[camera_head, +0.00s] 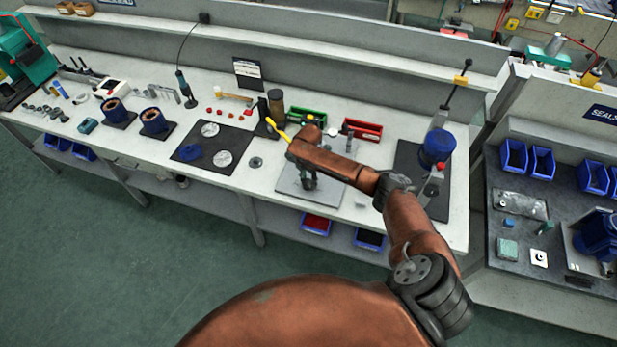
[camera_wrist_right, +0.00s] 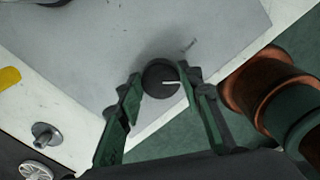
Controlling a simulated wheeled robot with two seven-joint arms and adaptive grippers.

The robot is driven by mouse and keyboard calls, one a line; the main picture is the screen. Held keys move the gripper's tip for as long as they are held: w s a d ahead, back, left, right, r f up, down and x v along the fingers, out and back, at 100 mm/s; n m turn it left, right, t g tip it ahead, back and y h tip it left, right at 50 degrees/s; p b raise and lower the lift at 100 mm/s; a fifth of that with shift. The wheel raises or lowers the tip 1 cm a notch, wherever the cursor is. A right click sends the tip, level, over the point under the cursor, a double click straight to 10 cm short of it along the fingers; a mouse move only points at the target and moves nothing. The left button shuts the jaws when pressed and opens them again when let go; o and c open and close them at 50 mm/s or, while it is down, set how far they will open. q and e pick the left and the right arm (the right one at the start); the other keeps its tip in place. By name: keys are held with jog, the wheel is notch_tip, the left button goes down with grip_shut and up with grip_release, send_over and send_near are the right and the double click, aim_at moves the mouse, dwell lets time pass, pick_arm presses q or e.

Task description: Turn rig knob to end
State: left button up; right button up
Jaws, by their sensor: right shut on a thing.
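The rig knob (camera_wrist_right: 160,78) is a round black knob with a white pointer line, on a light grey plate (camera_wrist_right: 90,45) near its edge. In the right wrist view the pointer line points to the right. My right gripper (camera_wrist_right: 160,76) has one finger on each side of the knob and is shut on it. In the head view the right gripper (camera_head: 309,183) reaches down over the grey rig plate (camera_head: 331,197) on the bench, and the knob is hidden there. My left gripper is not in view.
A black mat (camera_head: 190,150) with metal discs lies left of the plate. A green bin (camera_head: 308,115) and a red bin (camera_head: 363,130) stand behind it. A blue-topped device (camera_head: 437,147) stands to the right. A yellow-handled tool (camera_head: 277,131) is close to my right arm.

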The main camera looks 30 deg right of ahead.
jog(key=m+p, duration=0.2)
jog(key=m, duration=0.1)
jog(key=m+p, duration=0.2)
jog(key=m, duration=0.1)
jog(key=shift+s+a+r+m, duration=0.1)
jog(key=shift+s+r+m, duration=0.05)
jog(key=shift+m, duration=0.15)
jog(key=m+p, duration=0.2)
jog(key=m, duration=0.1)
jog(key=shift+m+p, duration=0.3)
jog(key=m+p, duration=0.1)
jog(key=m, duration=0.2)
jog(key=shift+a+m+p, duration=0.1)
jog(key=shift+m+p, duration=0.2)
jog(key=shift+p, duration=0.1)
jog(key=m+p, duration=0.1)
jog(key=m, duration=0.2)
jog(key=shift+s+m, duration=0.1)
jog(key=shift+m, duration=0.2)
jog(key=m+p, duration=0.1)
jog(key=m, duration=0.2)
jog(key=shift+a+m, duration=0.1)
jog(key=shift+m, duration=0.2)
jog(key=m+p, duration=0.1)
jog(key=m, duration=0.1)
jog(key=shift+m, duration=2.1)
